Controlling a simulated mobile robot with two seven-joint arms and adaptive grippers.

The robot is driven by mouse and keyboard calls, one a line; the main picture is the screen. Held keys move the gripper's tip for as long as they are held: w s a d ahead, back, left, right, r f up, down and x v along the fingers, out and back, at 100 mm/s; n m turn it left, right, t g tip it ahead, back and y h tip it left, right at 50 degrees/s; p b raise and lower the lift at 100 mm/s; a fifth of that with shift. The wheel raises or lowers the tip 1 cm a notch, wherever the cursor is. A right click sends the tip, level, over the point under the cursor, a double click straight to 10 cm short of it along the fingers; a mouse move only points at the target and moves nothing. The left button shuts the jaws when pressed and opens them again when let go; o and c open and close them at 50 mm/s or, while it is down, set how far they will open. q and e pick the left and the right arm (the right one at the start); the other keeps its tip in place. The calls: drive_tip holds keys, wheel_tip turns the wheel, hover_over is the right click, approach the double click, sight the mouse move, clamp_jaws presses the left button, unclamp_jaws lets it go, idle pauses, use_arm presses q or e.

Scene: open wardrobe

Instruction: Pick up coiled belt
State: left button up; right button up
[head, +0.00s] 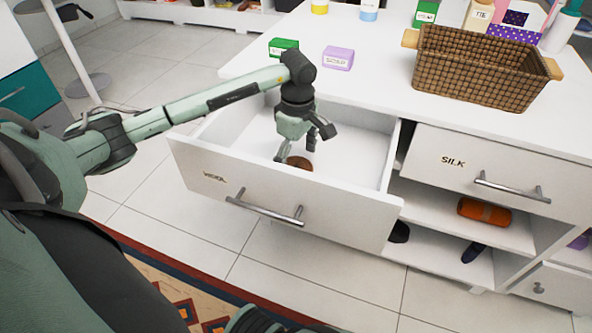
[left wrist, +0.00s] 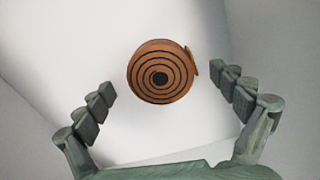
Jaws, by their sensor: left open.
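The coiled belt (head: 299,162) is a brown spiral roll lying on the floor of the open drawer (head: 345,150) labelled WOOL. In the left wrist view the belt (left wrist: 160,72) shows whole, with a small yellowish buckle on its right edge. My left gripper (head: 297,152) points down into the drawer above the belt. In the wrist view its fingers (left wrist: 160,92) are spread to either side, with the belt just beyond the tips and between their lines. The gripper is open and empty. In the head view the fingers hide part of the belt. My right gripper does not show.
The drawer's front panel (head: 285,203) and side walls surround the gripper. On the white top stand a wicker basket (head: 480,68), a green box (head: 283,47) and a purple soap box (head: 338,58). The SILK drawer (head: 495,173) is shut; an orange roll (head: 484,212) lies on the shelf below.

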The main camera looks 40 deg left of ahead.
use_arm(q)
wheel_tip(320, 180, down, 2)
drive_tip(key=shift+f, duration=0.1)
drive_tip(key=c, duration=1.3)
